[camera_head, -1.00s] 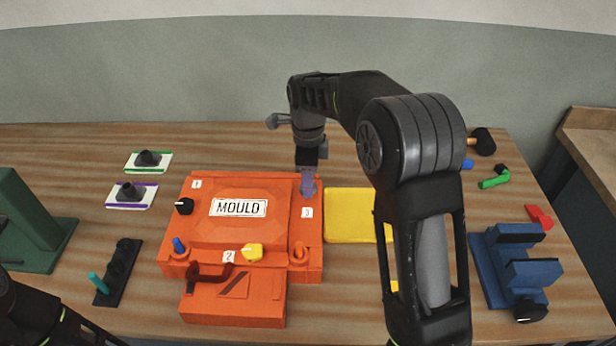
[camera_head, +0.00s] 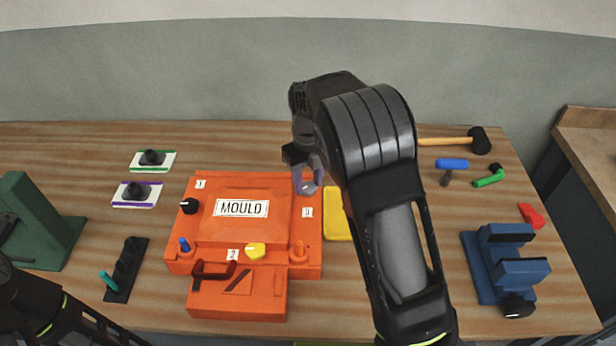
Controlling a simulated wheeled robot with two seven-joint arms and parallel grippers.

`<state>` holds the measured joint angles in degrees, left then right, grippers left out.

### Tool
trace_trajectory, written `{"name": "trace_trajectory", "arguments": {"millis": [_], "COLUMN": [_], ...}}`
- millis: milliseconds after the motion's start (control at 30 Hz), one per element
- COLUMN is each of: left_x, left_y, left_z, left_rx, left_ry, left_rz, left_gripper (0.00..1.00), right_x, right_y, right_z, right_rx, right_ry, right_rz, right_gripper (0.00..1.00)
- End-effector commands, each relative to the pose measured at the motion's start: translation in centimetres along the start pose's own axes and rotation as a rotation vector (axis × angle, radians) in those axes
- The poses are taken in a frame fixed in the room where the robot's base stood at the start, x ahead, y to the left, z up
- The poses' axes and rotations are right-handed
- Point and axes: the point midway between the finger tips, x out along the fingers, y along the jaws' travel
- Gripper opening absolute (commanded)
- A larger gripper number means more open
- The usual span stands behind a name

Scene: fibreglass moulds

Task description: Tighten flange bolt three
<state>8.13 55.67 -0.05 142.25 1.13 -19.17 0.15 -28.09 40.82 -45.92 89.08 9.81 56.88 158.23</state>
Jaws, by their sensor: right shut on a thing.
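The orange mould (camera_head: 205,232), marked MOULD, lies on the bench with number labels by its bolts. The label 3 (camera_head: 307,212) sits at its right edge, and bolt three (camera_head: 309,189) is just behind it, a small grey head mostly hidden by the fingers. My right gripper (camera_head: 307,184) points down with its purple fingers shut on bolt three. A black knob (camera_head: 189,206) is below label 1, and a yellow knob (camera_head: 255,250) is by label 2.
A yellow pad (camera_head: 336,222) is partly hidden behind my right arm. A blue vise (camera_head: 508,268), a hammer (camera_head: 480,140) and small tools lie on the right. A green stand (camera_head: 48,225), a black rack (camera_head: 126,268) and two pads with black knobs are on the left.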

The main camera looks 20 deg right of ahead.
Motion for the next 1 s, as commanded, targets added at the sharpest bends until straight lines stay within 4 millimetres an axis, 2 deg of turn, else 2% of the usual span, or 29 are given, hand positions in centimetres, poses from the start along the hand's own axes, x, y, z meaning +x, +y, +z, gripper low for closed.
{"name": "trace_trajectory", "arguments": {"millis": [300,500,1000], "left_x": [-0.23,-0.23,-0.22], "left_y": [0.03,0.03,0.04], "left_z": [-0.02,-0.02,-0.01], "left_rx": [-0.001,-0.001,-0.001], "left_ry": [0.0,0.0,0.0], "left_rz": [-0.001,-0.001,-0.001], "left_gripper": [0.0,0.0,0.0], "right_x": [-0.06,-0.05,-0.05], "right_y": [-0.04,-0.01,-0.06], "right_z": [0.1,0.09,0.08], "right_rx": [0.265,0.368,0.425], "right_ry": [-0.003,-0.002,-0.003], "right_rz": [-0.003,-0.003,-0.001], "right_gripper": [0.0,0.0,0.0]}}
